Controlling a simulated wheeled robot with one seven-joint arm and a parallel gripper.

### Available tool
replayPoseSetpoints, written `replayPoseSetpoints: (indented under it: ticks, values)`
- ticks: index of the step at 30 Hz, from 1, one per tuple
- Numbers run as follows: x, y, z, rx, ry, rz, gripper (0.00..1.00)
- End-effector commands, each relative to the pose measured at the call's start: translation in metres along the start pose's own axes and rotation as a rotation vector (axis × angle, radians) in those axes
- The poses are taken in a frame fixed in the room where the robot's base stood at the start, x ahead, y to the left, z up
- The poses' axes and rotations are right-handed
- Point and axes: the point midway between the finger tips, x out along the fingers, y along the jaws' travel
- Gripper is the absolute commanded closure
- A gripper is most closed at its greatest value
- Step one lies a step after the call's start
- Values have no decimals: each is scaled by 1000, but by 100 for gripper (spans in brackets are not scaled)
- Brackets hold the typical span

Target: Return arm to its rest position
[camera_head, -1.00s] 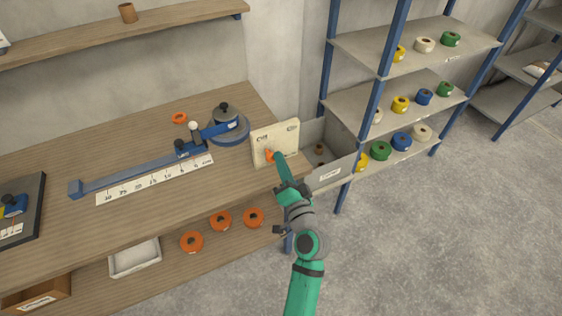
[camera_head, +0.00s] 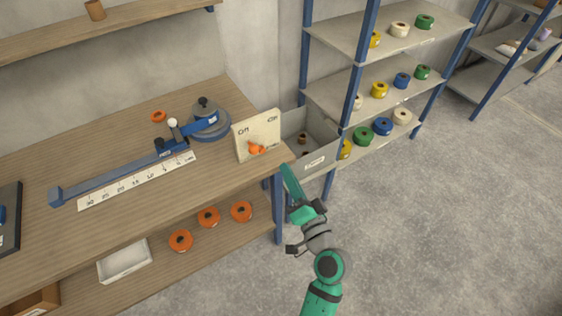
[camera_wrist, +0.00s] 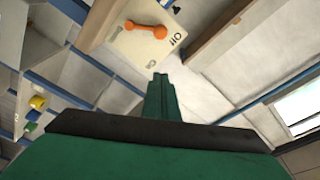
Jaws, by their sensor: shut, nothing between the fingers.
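My green arm reaches up from the bottom of the head view. My gripper (camera_head: 288,170) is shut and empty, just off the right front corner of the workbench (camera_head: 215,180). It is apart from the cream switch panel (camera_head: 256,128), which stands upright near that corner. The panel carries an orange lever (camera_head: 256,149) and off/on lettering, partly legible. In the wrist view my gripper (camera_wrist: 161,78) points up, with the panel (camera_wrist: 140,48) and its orange lever (camera_wrist: 146,29) beyond the fingertips.
A grey bin (camera_head: 312,150) stands right of the panel. A blue-post shelf (camera_head: 375,100) with tape rolls stands behind it. A measuring rail (camera_head: 120,175) with a dispenser lies on the bench. Orange rolls (camera_head: 209,217) sit on the lower shelf. Floor at right is clear.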

Motion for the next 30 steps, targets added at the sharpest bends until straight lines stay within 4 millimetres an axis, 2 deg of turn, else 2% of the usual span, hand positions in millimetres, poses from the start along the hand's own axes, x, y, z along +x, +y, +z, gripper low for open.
replayPoseSetpoints:
  ticks: [5,23,26,30]
  values:
    - [-8,0,1,1,-2,-2,100]
    - [-10,2,3,0,0,7,100]
    - [-18,13,12,-7,12,49,100]
    - [-45,44,36,-41,46,169,100]
